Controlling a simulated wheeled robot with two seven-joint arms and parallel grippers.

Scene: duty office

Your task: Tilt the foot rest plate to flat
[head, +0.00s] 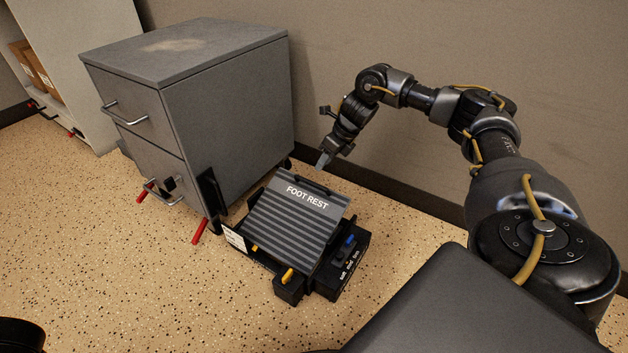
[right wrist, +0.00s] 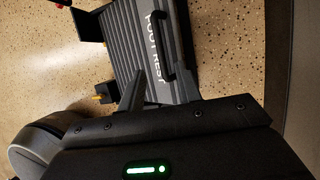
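The foot rest plate (head: 293,222) is a grey ribbed panel marked FOOT REST, with a dark bar along its far edge. It sits tilted on a black base (head: 330,285), its far edge looking higher than its near edge. My right gripper (head: 325,160) is just beyond that far edge, apparently apart from it. My left gripper is not in view.
A grey drawer cabinet (head: 225,110) stands close to the left of the foot rest. The wall (head: 400,45) is behind my right arm. An open shelf (head: 90,50) with boxes stands at the far left. The speckled floor (head: 130,270) at the front left is clear.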

